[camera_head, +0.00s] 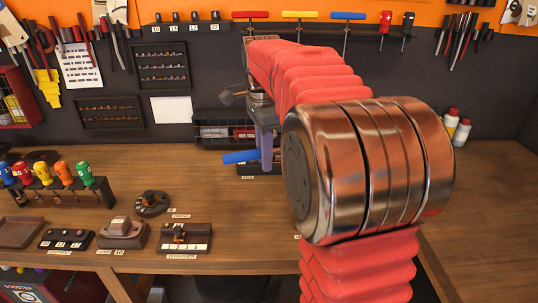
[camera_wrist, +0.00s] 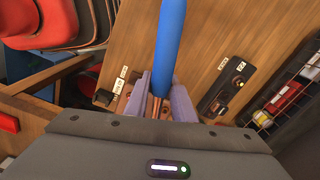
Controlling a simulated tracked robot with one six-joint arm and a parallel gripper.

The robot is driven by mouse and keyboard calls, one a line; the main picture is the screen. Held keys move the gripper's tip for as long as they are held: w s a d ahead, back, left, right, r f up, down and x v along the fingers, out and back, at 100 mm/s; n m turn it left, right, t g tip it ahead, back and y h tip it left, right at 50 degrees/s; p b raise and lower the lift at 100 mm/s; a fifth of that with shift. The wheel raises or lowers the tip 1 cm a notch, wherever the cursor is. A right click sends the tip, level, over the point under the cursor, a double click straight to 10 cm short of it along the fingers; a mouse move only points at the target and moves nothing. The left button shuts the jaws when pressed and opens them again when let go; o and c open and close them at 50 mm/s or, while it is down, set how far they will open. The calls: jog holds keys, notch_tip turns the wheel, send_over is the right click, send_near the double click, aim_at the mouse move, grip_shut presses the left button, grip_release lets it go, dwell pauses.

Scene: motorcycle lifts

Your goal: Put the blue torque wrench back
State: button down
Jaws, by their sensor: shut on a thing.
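The blue torque wrench shows its blue handle (camera_head: 240,156) over the back of the workbench in the head view. In the wrist view the blue handle (camera_wrist: 170,45) runs up to the top edge, with a coppery metal part between the fingers. My gripper (camera_head: 263,150) points down and is shut on the wrench; its two purple-grey fingers (camera_wrist: 158,100) stand on either side of it. The wrench's far end is hidden in both views. A dark labelled holder (camera_head: 258,170) lies behind and below the gripper, partly hidden.
On the wooden bench (camera_head: 230,190) stand a screwdriver rack (camera_head: 70,195), a round dark holder (camera_head: 152,204) and a labelled block (camera_head: 186,238). A wire basket (camera_head: 223,128) stands at the back wall. White bottles (camera_head: 461,132) stand right. My arm hides the bench's middle.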

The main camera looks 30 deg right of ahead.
jog(key=s+d+n, duration=0.1)
jog(key=s+d, duration=0.4)
jog(key=s, duration=0.2)
jog(key=s+f+n, duration=0.4)
jog(key=f+n, duration=0.1)
jog(key=n, duration=1)
jog(key=s+f+n, duration=0.5)
jog(key=n, duration=1.1)
jog(key=shift+y, duration=0.3)
jog(key=shift+f, duration=0.1)
jog(key=shift+f, duration=3.7)
jog(key=c, duration=1.4)
grip_release()
jog(key=shift+c, duration=0.2)
